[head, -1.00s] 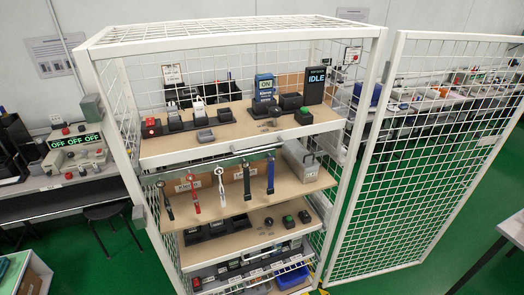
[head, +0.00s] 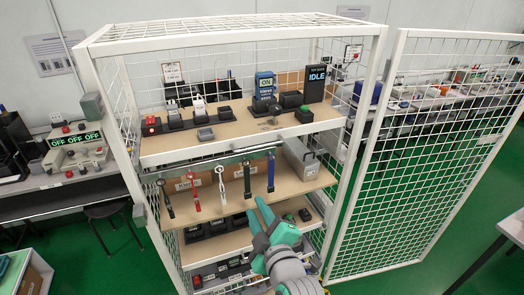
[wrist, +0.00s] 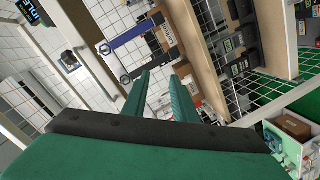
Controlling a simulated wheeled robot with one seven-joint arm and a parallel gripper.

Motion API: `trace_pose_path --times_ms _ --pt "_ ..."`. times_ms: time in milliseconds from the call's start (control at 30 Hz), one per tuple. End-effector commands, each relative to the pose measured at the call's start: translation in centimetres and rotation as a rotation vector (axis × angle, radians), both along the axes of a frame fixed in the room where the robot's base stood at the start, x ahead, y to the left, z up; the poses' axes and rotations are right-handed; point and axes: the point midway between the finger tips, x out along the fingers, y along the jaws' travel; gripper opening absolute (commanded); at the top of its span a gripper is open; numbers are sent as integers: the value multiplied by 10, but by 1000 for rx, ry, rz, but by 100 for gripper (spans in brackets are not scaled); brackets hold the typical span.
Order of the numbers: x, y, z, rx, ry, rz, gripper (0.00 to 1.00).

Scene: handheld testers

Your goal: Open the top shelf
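The top shelf (head: 234,131) is a light wooden board inside the white mesh cabinet, with testers and small devices standing on it. A grey bar (head: 225,158) runs just below its front edge. My gripper (head: 267,207) has teal fingers and is at the lower front of the cabinet, below the top shelf, overlapping the lower shelves in the picture. In the wrist view its two fingers (wrist: 164,75) stand apart with nothing between them, so it is open and empty. Whether it touches anything cannot be told.
The mesh door (head: 430,150) stands open to the right. Several strap-like tools (head: 220,186) hang in front of the second shelf (head: 296,178), which carries a grey case (head: 299,157). Lower shelves hold dark devices. A bench with control boxes (head: 75,150) stands to the left.

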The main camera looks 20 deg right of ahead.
Motion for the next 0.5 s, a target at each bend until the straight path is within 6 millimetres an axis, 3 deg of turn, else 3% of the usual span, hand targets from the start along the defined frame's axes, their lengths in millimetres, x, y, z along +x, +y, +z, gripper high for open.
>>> trace_pose_path --times_ms 33,300,500 --pt "3 -8 20 -55 -10 12 26" --pt "1 -33 100 -371 3 92 26" --pt "-8 -44 136 -548 23 131 26"
